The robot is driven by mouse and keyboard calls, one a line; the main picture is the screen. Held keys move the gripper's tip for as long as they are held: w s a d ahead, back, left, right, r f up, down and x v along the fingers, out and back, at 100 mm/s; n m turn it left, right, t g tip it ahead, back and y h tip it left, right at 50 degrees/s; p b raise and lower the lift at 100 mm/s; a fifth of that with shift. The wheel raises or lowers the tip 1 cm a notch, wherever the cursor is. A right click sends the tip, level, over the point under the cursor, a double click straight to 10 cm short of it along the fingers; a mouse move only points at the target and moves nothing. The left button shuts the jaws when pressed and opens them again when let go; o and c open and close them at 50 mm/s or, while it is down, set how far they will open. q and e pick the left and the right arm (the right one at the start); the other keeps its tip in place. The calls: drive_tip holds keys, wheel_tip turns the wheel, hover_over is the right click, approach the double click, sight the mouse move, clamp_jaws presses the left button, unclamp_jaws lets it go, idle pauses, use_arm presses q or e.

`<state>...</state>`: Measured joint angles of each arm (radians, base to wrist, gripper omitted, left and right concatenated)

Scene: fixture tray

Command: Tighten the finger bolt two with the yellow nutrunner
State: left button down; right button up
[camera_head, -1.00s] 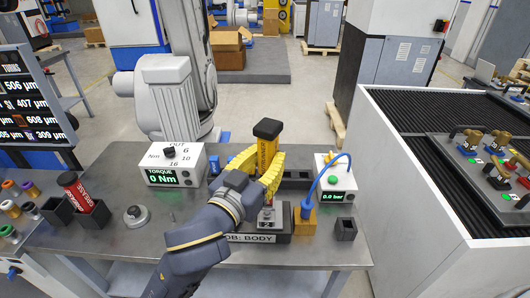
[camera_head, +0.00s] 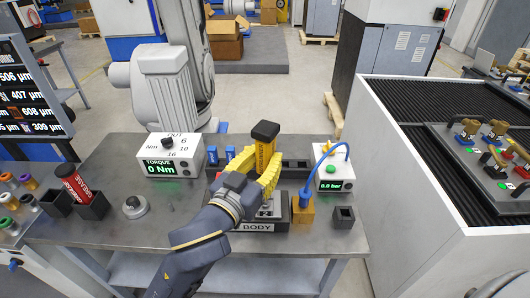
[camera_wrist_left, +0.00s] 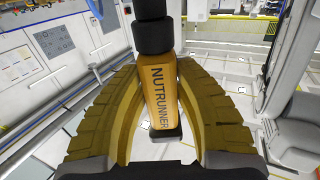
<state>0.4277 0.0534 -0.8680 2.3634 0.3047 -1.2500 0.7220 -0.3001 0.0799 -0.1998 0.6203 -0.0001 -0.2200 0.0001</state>
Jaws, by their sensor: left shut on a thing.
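The yellow nutrunner (camera_head: 263,152), with a black cap on top, stands nearly upright in my left gripper (camera_head: 257,172). The yellow fingers are shut around its body. In the left wrist view the nutrunner (camera_wrist_left: 160,85) shows its lettering between the two curved fingers. It is over the fixture block (camera_head: 252,227), whose front label ends in "BODY". The nutrunner's lower end and the finger bolts are mostly hidden behind my fingers and wrist, so I cannot tell whether it touches a bolt. My right gripper is not in view.
The torque box (camera_head: 172,158) reads 0 Nm. The pressure box (camera_head: 333,178) reads 0.0 bar, and its blue hose runs to an orange block (camera_head: 303,217). A red driver (camera_head: 77,187) stands in a black holder at left. The bench front left is clear.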

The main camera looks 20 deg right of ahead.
use_arm(q)
drive_tip(key=shift+f, duration=1.5)
drive_tip(key=shift+f, duration=0.85)
idle(3.6)
drive_tip(key=shift+r, duration=0.2)
idle(0.4)
drive_tip(key=shift+r, duration=2.95)
